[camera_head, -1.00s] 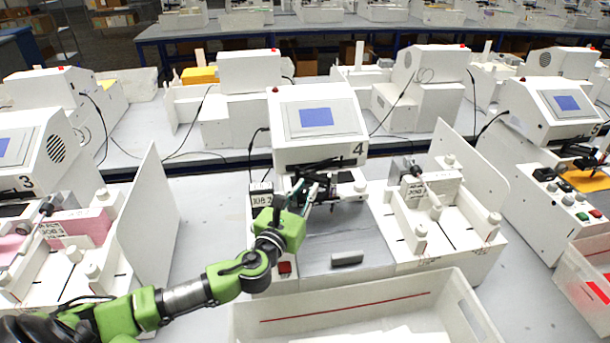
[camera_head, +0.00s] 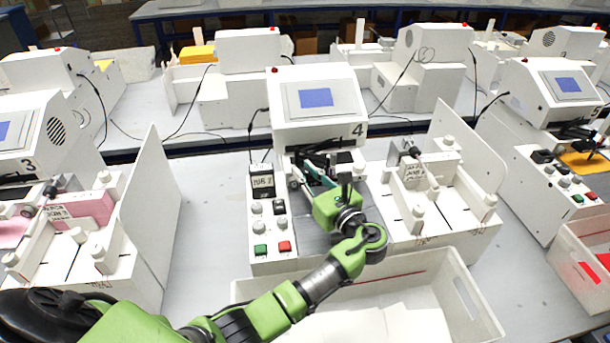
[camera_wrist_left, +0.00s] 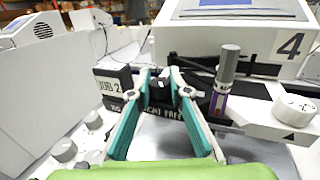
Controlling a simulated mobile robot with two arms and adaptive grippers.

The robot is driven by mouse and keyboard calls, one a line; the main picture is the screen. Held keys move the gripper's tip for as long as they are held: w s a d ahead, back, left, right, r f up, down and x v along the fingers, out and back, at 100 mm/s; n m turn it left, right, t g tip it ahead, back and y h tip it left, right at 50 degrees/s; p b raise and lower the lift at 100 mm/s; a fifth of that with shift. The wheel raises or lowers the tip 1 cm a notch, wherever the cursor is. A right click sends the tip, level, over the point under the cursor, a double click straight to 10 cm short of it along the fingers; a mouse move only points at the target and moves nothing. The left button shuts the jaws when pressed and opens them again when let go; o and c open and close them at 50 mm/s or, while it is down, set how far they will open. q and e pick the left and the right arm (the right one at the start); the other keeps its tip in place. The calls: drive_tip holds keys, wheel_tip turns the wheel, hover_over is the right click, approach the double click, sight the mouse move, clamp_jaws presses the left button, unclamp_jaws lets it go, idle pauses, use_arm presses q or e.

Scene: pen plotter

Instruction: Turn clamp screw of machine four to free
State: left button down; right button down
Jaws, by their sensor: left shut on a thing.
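Machine four (camera_head: 340,130) is a white plotter with a blue screen and a "4" on its front; it also shows in the left wrist view (camera_wrist_left: 270,45). My left gripper (camera_head: 318,170) reaches in under its head. In the left wrist view the teal-padded fingers of my left gripper (camera_wrist_left: 164,82) are closed around the small dark clamp screw (camera_wrist_left: 163,88), which they mostly hide. A dark label (camera_wrist_left: 165,113) reading roughly "TIGHT FREE" lies just below it. A grey and purple pen (camera_wrist_left: 225,85) stands upright to the right. My right gripper is not in view.
A white knob (camera_wrist_left: 296,110) sits right of the pen. A control panel with knobs and green and red buttons (camera_head: 272,247) is left of my arm. A white tray (camera_head: 465,300) stands in front; a fixture (camera_head: 440,205) is at right.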

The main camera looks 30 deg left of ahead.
use_arm(q)
drive_tip(key=n+g+y+b, duration=0.1)
drive_tip(key=n+g+b, duration=0.1)
drive_tip(key=g, duration=0.1)
drive_tip(key=shift+w+n+g+y, duration=0.1)
drive_tip(key=shift+n+g+y, duration=0.2)
drive_tip(key=shift+g+y, duration=0.1)
drive_tip(key=shift+r+n+g+b, duration=0.1)
drive_tip(key=shift+n+g+b, duration=0.25)
drive_tip(key=shift+n+g, duration=0.2)
drive_tip(key=c, duration=1.9)
unclamp_jaws()
drive_tip(key=shift+a, duration=0.1)
